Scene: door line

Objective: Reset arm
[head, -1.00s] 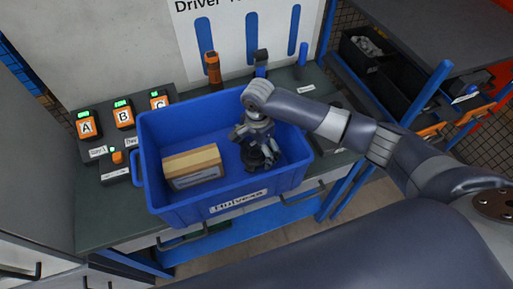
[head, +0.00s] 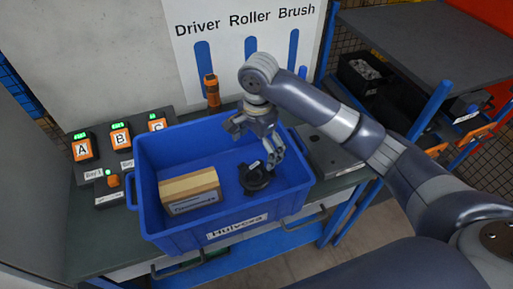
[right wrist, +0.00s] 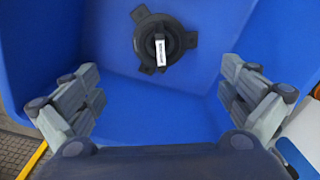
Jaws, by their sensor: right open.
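My right gripper (head: 262,148) is open and empty above the right part of a blue bin (head: 158,222). In the right wrist view its two fingers (right wrist: 160,105) are spread wide, with nothing between them. A black round part with lugs and a white label (head: 255,178) lies on the bin floor below the gripper, apart from it. It also shows at the top of the right wrist view (right wrist: 165,42). My left gripper is not in view.
A cardboard box (head: 190,190) lies in the bin's left half. Orange devices A (head: 82,148), B (head: 120,138) and C (head: 157,125) stand on the bench at left. An orange tool (head: 212,90) stands behind the bin. A grey plate (head: 325,150) lies right of it.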

